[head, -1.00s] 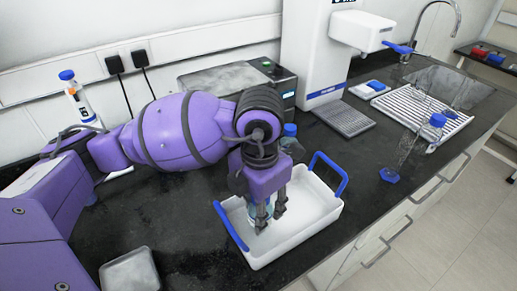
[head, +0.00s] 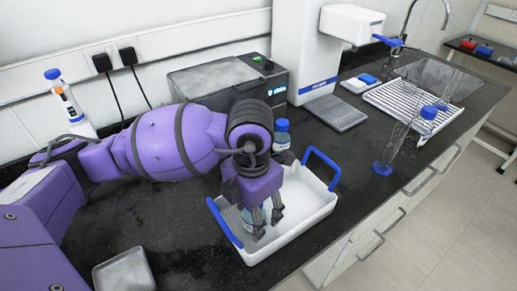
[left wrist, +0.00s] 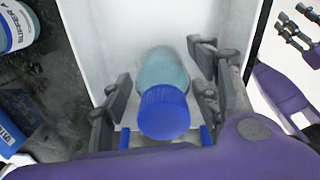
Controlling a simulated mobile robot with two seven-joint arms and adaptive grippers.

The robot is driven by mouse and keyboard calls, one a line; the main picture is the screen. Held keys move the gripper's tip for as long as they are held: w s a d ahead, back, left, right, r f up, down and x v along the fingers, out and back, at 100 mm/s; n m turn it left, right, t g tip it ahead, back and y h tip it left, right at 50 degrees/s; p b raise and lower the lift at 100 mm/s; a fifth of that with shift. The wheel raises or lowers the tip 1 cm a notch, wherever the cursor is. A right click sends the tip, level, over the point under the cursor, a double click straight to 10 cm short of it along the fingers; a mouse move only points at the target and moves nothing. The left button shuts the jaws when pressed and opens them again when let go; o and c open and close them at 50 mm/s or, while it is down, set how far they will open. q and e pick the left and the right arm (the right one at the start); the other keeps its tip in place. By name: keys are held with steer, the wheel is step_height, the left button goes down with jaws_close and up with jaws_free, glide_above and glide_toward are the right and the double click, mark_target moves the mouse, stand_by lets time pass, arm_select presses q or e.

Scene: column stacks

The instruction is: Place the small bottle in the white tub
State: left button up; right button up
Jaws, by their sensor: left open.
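The white tub (head: 310,207) with blue handles stands on the dark bench; its inside also shows in the left wrist view (left wrist: 100,25). The small bottle (left wrist: 163,110), with a blue cap and a pale teal body, is inside the tub and looks upright. In the head view the bottle (head: 250,218) is partly hidden by my left gripper (head: 266,222). That gripper is open, its fingers reaching down into the tub on either side of the bottle, with gaps beside the cap in the wrist view. My right gripper (left wrist: 300,30) shows small at the wrist view's edge; its opening is unclear.
Another blue-capped bottle (head: 282,134) stands just behind the tub, near a grey instrument (head: 225,82). A blue-based cylinder (head: 383,168) and a white drying rack (head: 405,105) are to the right. A grey dish (head: 125,272) lies at front left. Bench between dish and tub is clear.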

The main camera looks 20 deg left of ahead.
arm_select(q)
step_height(320, 180, up, 12)
steer(key=shift+r+p, duration=0.25)
steer(key=shift+p, duration=0.15)
